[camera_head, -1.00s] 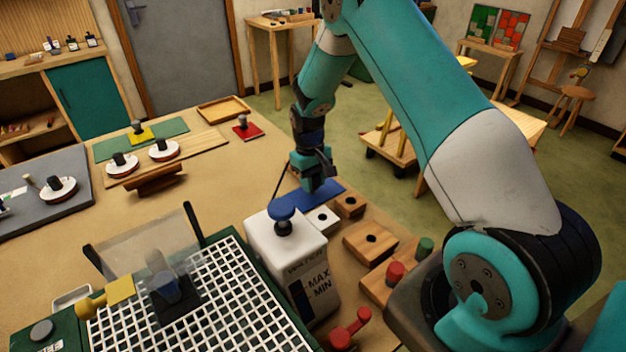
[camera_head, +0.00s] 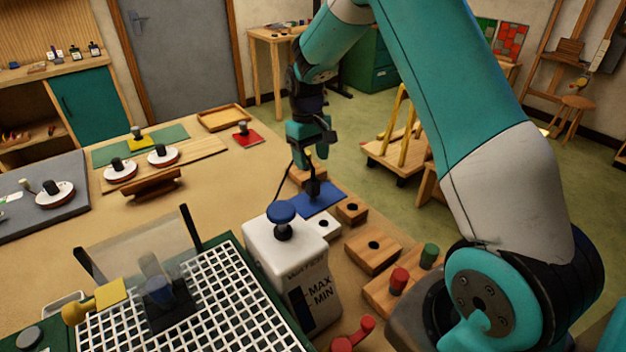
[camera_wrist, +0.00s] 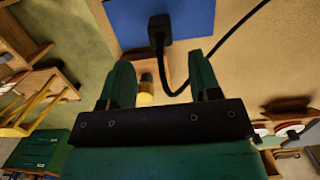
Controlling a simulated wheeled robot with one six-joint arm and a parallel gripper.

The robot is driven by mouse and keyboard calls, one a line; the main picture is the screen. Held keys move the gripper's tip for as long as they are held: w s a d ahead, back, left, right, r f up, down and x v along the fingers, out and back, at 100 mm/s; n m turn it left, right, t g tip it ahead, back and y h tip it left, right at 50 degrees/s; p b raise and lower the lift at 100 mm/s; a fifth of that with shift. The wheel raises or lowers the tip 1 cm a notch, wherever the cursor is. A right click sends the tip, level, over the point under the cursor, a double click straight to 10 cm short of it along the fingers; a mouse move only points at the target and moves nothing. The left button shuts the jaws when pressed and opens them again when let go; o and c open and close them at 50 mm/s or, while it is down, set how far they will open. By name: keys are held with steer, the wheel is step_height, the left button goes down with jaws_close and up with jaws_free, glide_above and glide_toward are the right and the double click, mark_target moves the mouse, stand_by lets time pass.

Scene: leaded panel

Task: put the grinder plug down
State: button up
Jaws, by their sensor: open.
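The black grinder plug (camera_head: 313,188) stands on the blue mat (camera_head: 330,195), with its black cord rising from it and curving away. In the wrist view the plug (camera_wrist: 159,28) sits near the edge of the blue mat (camera_wrist: 195,15), beyond the fingertips. My gripper (camera_head: 308,150) is above the plug and mat, apart from both. Its two green fingers (camera_wrist: 163,80) are spread and hold nothing. The plug's underside is hidden.
A wooden block (camera_head: 300,172) lies behind the mat; a yellow-and-dark peg (camera_wrist: 146,90) shows near it. A white grinder water tank (camera_head: 285,250) with a blue knob stands in front. Holed wooden blocks (camera_head: 372,255) are at right.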

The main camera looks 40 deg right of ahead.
steer(key=s+a+r+n+y, duration=0.1)
steer(key=s+a+r, duration=0.3)
steer(key=s+a, duration=0.2)
steer(key=s+a+r+n+t, duration=0.1)
steer(key=s+a+r+n, duration=0.1)
steer(key=s+a+r, duration=0.3)
steer(key=s+a+r+n+y, duration=0.1)
steer(key=s+a+r, duration=0.4)
steer(key=s+a, duration=0.2)
steer(key=shift+r+n+t+y, duration=0.2)
steer(key=shift+n+t+y, duration=0.1)
steer(key=shift+n, duration=0.1)
steer(key=s+a+n+y, duration=0.1)
steer(key=s+a, duration=0.3)
steer(key=s, duration=0.7)
steer(key=shift+s+r+n+y, duration=0.15)
steer(key=shift+r+n+y, duration=0.15)
steer(key=shift+n, duration=0.1)
